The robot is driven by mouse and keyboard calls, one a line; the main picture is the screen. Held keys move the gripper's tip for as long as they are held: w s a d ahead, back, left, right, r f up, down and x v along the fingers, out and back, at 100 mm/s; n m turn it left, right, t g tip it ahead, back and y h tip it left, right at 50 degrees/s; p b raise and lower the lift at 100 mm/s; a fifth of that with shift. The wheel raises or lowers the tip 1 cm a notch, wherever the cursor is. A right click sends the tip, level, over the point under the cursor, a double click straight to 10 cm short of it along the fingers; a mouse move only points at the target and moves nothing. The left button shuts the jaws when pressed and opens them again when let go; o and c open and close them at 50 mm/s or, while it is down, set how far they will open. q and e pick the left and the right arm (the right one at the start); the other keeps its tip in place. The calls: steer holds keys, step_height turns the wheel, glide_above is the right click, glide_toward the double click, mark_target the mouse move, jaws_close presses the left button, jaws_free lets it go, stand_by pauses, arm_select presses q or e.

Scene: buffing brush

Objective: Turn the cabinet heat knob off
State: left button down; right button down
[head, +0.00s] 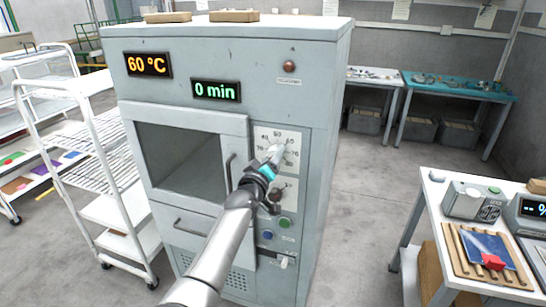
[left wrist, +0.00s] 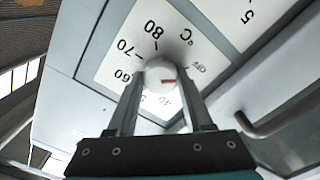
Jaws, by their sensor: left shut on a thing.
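The grey cabinet (head: 240,50) stands in the middle of the head view. Its heat knob is largely hidden there by my left gripper (head: 273,156), at the white temperature dial (head: 292,138). In the left wrist view the white round knob (left wrist: 158,72) sits between the two fingers of my left gripper (left wrist: 162,85), which is shut on it. The dial (left wrist: 118,68) shows numbers such as 60, 70 and 80. My right gripper is not in view.
The cabinet displays read 60 °C (head: 149,65) and 0 min (head: 216,91). A second knob (head: 283,187) and buttons sit below the dial. A door handle (head: 229,172) is left of my arm. A white rack (head: 100,160) stands left; a white table (head: 440,200) stands right.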

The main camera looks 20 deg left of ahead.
arm_select(q)
steer(key=shift+n, duration=0.3)
stand_by(0.4)
steer(key=shift+c, duration=1.5)
jaws_free()
steer(key=shift+s, duration=0.1)
steer(key=s+p, duration=0.1)
steer(key=s, duration=1.4)
steer(key=shift+a+p, duration=0.25)
steer(key=shift+p, duration=0.05)
